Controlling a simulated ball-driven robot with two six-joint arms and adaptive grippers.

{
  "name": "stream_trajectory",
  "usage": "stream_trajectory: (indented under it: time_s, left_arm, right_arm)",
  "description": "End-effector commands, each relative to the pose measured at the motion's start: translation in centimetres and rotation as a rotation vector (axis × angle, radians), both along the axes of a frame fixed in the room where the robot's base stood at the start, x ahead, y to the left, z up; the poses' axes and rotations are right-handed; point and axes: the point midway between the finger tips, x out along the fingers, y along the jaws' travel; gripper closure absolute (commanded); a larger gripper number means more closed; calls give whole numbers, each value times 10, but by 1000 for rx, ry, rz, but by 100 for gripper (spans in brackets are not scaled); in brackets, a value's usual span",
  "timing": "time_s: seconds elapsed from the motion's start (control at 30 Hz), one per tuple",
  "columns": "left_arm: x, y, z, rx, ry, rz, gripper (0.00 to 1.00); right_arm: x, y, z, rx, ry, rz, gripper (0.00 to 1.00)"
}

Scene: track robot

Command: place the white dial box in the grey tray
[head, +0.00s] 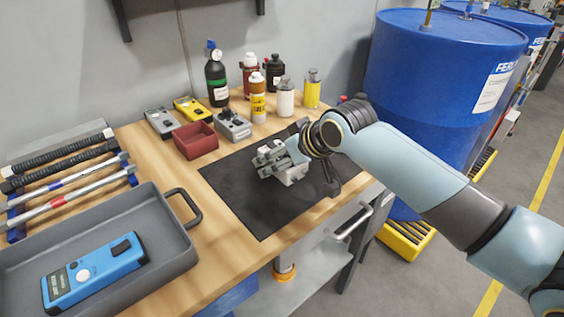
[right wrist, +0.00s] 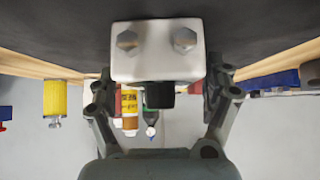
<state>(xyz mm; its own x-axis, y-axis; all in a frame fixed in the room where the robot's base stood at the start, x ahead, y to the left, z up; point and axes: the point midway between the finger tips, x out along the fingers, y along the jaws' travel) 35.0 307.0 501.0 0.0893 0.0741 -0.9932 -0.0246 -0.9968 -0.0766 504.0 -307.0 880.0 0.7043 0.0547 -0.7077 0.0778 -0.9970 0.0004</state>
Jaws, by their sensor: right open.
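The white dial box (head: 293,175) lies on the black mat (head: 238,199), partly hidden by my right gripper (head: 281,160). In the right wrist view the box (right wrist: 157,38) shows a white face with two bolt-like knobs and a dark part below. The fingers of my right gripper (right wrist: 160,72) stand open on either side of it; I cannot tell whether they touch it. The grey tray (head: 148,207), with a handle, is at the lower left and holds a blue handheld meter (head: 93,271). My left gripper is not in view.
Torque wrenches (head: 70,190) lie on a rack behind the tray. Blue drums (head: 440,90) stand right of the bench.

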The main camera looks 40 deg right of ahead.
Motion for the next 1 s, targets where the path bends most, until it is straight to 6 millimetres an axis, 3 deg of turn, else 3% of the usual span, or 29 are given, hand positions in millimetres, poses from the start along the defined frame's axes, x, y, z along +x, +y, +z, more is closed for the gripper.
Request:
stream_trajectory:
  time_s: [0.23,0.8,1.0]
  left_arm:
    - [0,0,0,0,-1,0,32]
    - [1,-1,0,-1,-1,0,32]
    - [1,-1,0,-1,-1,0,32]
  right_arm:
    - [2,0,-2,0,0,0,15]
    - [2,0,-1,0,-1,0,90]
    - [2,0,0,0,-1,0,91]
